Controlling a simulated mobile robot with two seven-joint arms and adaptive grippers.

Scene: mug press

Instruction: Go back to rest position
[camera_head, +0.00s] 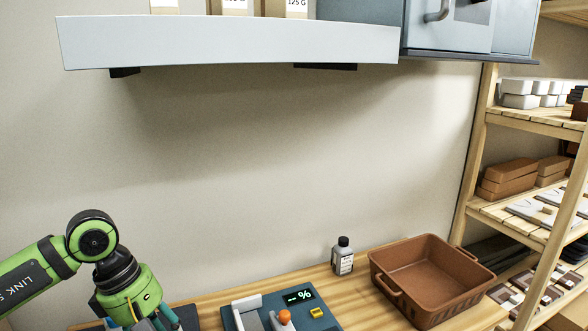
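My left arm comes in from the left and bends down at a dark round joint. My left gripper (160,322) is at the bottom edge, and its fingertips are cut off, so I cannot tell whether it is open or shut. My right gripper is not in view. The press device (246,318) with a lit "%" display, an orange-topped knob and a yellow button stands on the wooden table (360,305), right of my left gripper and apart from it. No mug shows in this view.
A brown bin (433,270) and a small grey bottle (342,257) stand on the table at the right. A white wall shelf (230,42) and a grey cabinet (450,28) hang above. A wooden rack (530,128) with boxes fills the right side. Bare wall lies between.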

